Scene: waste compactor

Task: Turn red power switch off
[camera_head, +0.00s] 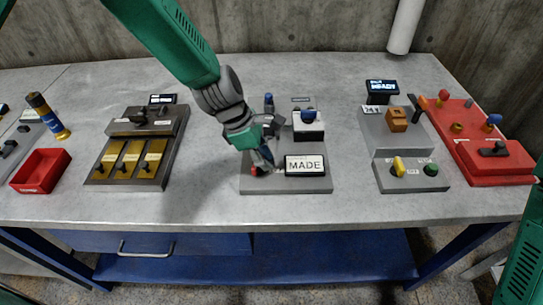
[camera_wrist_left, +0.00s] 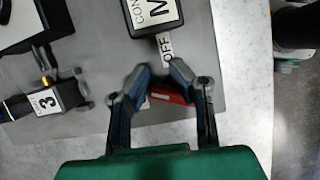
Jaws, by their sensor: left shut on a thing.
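The red power switch (camera_head: 255,171) is at the front left of the middle grey panel (camera_head: 305,185), mostly covered by my gripper. My left gripper (camera_head: 263,160) reaches down onto it from above. In the left wrist view the red switch (camera_wrist_left: 172,94) shows between and beneath the two fingers of the left gripper (camera_wrist_left: 161,77), which are closed on it. An "OFF" label (camera_wrist_left: 166,49) lies just beyond the fingertips. The switch's exact position is hidden by the fingers. My right gripper is not in view.
Other panels stand to the left (camera_head: 160,180) and right (camera_head: 435,180), with a red tray (camera_head: 41,170) at far left. The table front is clear.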

